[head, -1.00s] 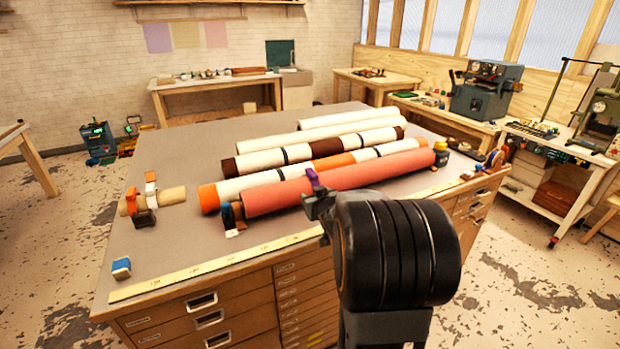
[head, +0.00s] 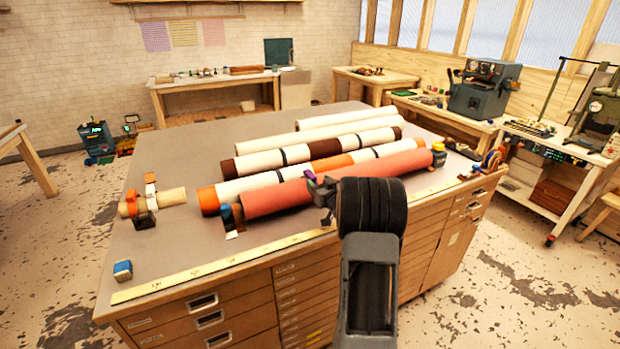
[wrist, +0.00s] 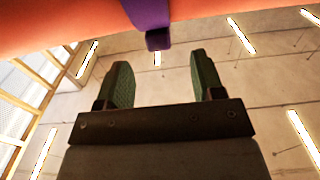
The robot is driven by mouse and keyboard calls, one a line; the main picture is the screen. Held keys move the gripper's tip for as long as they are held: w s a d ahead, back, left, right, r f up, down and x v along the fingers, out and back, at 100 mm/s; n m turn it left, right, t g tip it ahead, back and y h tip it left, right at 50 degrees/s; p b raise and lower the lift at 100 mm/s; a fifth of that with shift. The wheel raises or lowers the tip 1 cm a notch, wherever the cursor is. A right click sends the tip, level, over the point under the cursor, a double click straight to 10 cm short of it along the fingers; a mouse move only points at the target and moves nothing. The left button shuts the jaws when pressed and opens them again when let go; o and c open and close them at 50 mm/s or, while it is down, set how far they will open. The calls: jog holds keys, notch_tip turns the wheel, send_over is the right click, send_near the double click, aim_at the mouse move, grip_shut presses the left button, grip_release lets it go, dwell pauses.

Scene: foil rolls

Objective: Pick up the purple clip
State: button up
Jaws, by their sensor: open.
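My gripper (head: 322,200) is at the near side of the roll, close to the clip, partly hidden by my own wrist. The wrist view shows my gripper (wrist: 162,75) open, with nothing between its two fingers.
Several other rolls lie behind the red one on the grey-topped cabinet (head: 165,262). A yellow ruler strip (head: 200,272) runs along its front edge. A blue block (head: 122,271) and a short tan roll with clips (head: 172,196) are at left. The left tabletop is mostly clear.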

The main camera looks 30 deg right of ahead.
aim_at(312, 175)
jog(key=shift+w+d+p, duration=0.2)
jog(key=shift+w+p, duration=0.35)
jog(key=shift+w, duration=0.85)
jog(key=shift+w+d+p, duration=0.15)
jog(key=shift+w+p, duration=0.35)
jog(key=shift+w, duration=0.85)
jog(key=c, duration=1)
